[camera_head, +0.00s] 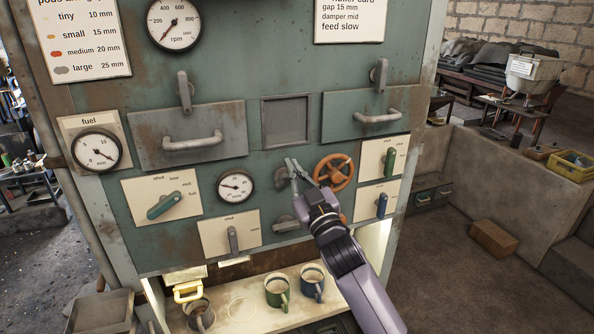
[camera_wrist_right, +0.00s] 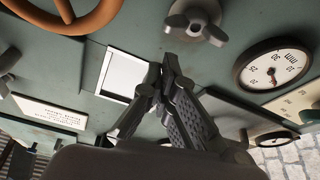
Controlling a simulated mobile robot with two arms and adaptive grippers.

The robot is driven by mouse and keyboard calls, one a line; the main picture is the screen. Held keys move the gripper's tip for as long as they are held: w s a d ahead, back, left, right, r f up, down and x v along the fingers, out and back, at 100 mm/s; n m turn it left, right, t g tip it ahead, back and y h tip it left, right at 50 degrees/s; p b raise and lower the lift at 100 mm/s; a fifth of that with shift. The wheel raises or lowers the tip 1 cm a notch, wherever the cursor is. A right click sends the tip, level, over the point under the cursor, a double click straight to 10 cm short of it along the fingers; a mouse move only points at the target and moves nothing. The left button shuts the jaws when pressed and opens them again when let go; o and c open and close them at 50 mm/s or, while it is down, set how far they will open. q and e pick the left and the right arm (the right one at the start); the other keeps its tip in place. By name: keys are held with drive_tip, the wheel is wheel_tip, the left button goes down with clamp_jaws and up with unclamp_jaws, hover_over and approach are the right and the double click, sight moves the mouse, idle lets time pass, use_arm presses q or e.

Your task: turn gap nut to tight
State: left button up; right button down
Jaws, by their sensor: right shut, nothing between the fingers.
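The gap nut looks like a grey winged nut (camera_wrist_right: 195,22) on the green panel, at the top of the right wrist view. In the head view the nut (camera_head: 281,179) is partly hidden behind my right gripper (camera_head: 291,165). The right gripper's fingers (camera_wrist_right: 163,75) are shut and empty. In the wrist view the fingertips stand close to the nut but apart from it. A round mm gauge (camera_head: 235,186) is to the nut's left in the head view; it also shows in the wrist view (camera_wrist_right: 273,69). My left gripper is out of view.
An orange handwheel (camera_head: 334,172) is just right of the nut. A square window (camera_head: 287,122) is above it, between two handled drawers. Several levers surround this area, including a grey knob (camera_head: 286,223) below. Mugs (camera_head: 277,291) stand on the lower shelf.

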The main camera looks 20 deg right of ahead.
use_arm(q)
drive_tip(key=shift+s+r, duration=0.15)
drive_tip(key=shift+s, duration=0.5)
use_arm(e)
drive_tip(key=shift+s+d+f, duration=0.15)
drive_tip(key=shift+d+f, duration=0.1)
drive_tip(key=shift+f, duration=0.6)
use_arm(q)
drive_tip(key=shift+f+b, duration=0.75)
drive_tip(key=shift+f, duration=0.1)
use_arm(e)
drive_tip(key=shift+d+f+m+h, duration=0.1)
drive_tip(key=shift+f+m+h, duration=0.15)
drive_tip(key=shift+m, duration=0.45)
drive_tip(key=shift+d+f+m+h, duration=0.2)
drive_tip(key=shift+m+h, duration=0.15)
drive_tip(key=shift+m, duration=0.35)
drive_tip(key=shift+d+f+m+h, duration=0.1)
drive_tip(key=shift+f+m+h, duration=0.15)
drive_tip(key=shift+m, duration=0.45)
